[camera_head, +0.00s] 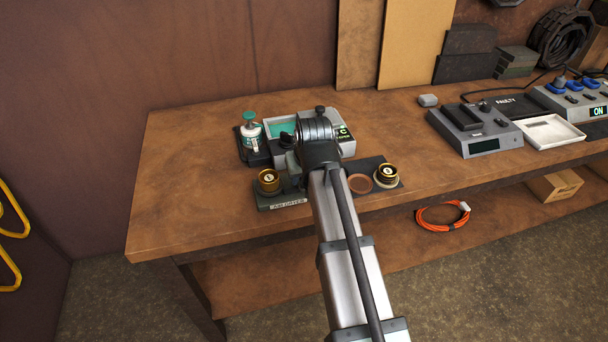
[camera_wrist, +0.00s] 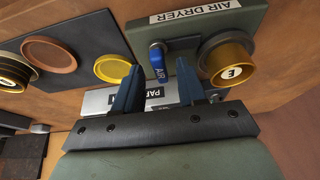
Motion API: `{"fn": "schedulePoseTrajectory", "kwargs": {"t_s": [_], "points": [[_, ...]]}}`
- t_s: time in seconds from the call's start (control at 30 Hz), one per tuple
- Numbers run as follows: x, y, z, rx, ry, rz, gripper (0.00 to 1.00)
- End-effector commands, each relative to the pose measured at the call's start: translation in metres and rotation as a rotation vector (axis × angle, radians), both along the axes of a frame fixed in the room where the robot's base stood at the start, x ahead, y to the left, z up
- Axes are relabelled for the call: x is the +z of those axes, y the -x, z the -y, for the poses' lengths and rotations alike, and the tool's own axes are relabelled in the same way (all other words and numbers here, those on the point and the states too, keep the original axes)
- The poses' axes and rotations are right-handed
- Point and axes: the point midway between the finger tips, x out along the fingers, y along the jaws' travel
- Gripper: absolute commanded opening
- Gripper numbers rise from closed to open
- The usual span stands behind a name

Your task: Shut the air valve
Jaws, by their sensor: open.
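The air valve is a small blue lever (camera_wrist: 157,62) marked AIR, on the grey-green block labelled AIR DRYER (camera_wrist: 180,28). In the wrist view the lever points from the block towards my gripper (camera_wrist: 160,68). My gripper is open, with one dark blue finger on each side of the lever. I cannot tell whether either finger touches it. In the head view my gripper (camera_head: 291,160) is above the AIR DRYER block (camera_head: 286,202) and my arm hides the lever. A brass knob marked E (camera_wrist: 228,63) stands right of the fingers in the wrist view.
Right of my arm are a brown disc (camera_head: 360,183) and a black-and-brass cap (camera_head: 386,174). The bench's left end (camera_head: 180,170) is clear.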

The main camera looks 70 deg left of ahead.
Motion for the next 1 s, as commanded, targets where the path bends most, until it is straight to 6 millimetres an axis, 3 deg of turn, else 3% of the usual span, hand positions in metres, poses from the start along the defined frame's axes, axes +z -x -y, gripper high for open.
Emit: {"fn": "schedulePoseTrajectory", "kwargs": {"t_s": [0.17,0.37,1.0], "points": [[0.002,0.0,0.001,0.0,-0.001,0.0,0.4],[0.017,0.0,0.007,0.001,-0.001,0.0,0.4],[0.11,0.001,0.045,0.0,-0.002,0.0,0.4]]}}
